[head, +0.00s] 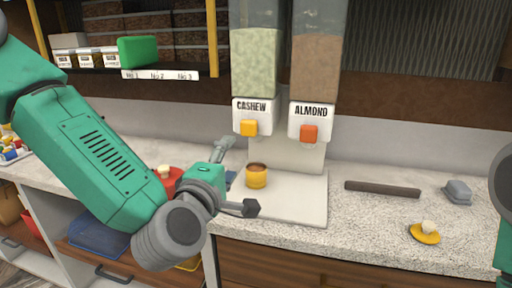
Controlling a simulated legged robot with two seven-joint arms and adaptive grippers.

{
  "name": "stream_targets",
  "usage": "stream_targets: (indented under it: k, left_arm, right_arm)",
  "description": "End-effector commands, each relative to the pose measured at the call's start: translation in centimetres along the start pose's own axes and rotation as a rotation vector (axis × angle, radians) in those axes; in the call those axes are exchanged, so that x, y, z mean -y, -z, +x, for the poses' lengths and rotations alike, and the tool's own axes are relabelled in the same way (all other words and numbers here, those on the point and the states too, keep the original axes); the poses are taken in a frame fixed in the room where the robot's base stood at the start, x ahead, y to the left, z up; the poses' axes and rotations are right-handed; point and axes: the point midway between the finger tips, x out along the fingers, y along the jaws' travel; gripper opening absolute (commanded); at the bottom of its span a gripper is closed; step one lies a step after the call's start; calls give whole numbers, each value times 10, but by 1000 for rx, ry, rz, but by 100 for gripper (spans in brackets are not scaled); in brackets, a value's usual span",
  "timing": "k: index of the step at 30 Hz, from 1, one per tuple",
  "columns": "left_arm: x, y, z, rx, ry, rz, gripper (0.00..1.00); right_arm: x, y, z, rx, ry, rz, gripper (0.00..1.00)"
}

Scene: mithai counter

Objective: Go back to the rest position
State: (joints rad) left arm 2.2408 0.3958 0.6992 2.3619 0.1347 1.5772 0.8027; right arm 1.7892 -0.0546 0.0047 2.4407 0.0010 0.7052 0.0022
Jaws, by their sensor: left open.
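My left gripper (236,180) is open, with its two fingers spread apart, over the front of the counter. Just beyond its fingertips a small yellow cup (257,181) with brown contents stands upright on the white base plate (298,205) of the dispensers. I see no contact between the fingers and the cup. My right arm shows only in part at the right edge, and its gripper is out of view.
The cashew dispenser (254,65) and almond dispenser (315,70) rise behind the cup. To the right lie a dark bar (382,189), a grey object (458,192) and a yellow saucer (425,237) with a pale piece. A red object (170,180) is partly hidden behind my left arm.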

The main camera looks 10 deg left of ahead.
Motion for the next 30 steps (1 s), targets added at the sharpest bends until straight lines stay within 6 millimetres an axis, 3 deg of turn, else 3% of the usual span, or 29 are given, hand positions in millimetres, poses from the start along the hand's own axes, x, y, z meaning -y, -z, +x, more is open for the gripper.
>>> stream_targets:
  k: [2, 5, 8, 11, 15, 18, 21, 24, 27, 30]
  left_arm:
    - [9, -2, -2, 12, 21, 22, 57]
    - [45, -7, -7, 54, 99, 109, 57]
    - [107, -12, -22, 138, 234, 263, 57]
    - [180, -12, -51, 256, 396, 447, 57]
    - [271, 1, -108, 451, 617, 694, 57]
    - [326, 19, -159, 612, 772, 860, 57]
    - [368, 42, -212, 783, 913, 1006, 57]
    - [395, 66, -259, 941, 1028, 1118, 57]
    - [408, 86, -294, 1066, 1110, 1190, 57]
    - [414, 98, -314, 1139, 1154, 1230, 57]
  right_arm:
    - [0, 0, 0, 0, 0, 0, 40]
    - [0, 0, 1, 0, 0, 0, 40]
    - [0, 0, 3, 0, 0, 0, 40]
    - [0, 0, 5, 0, 0, 0, 40]
    - [0, 0, 8, 0, 0, 0, 40]
    - [0, 0, 10, 0, 0, 0, 40]
    - [0, -1, 12, 0, 0, 0, 40]
    - [0, -1, 13, 0, 0, 0, 40]
    - [0, -1, 14, 0, 0, 0, 40]
    - [0, -1, 15, 0, 0, 0, 40]
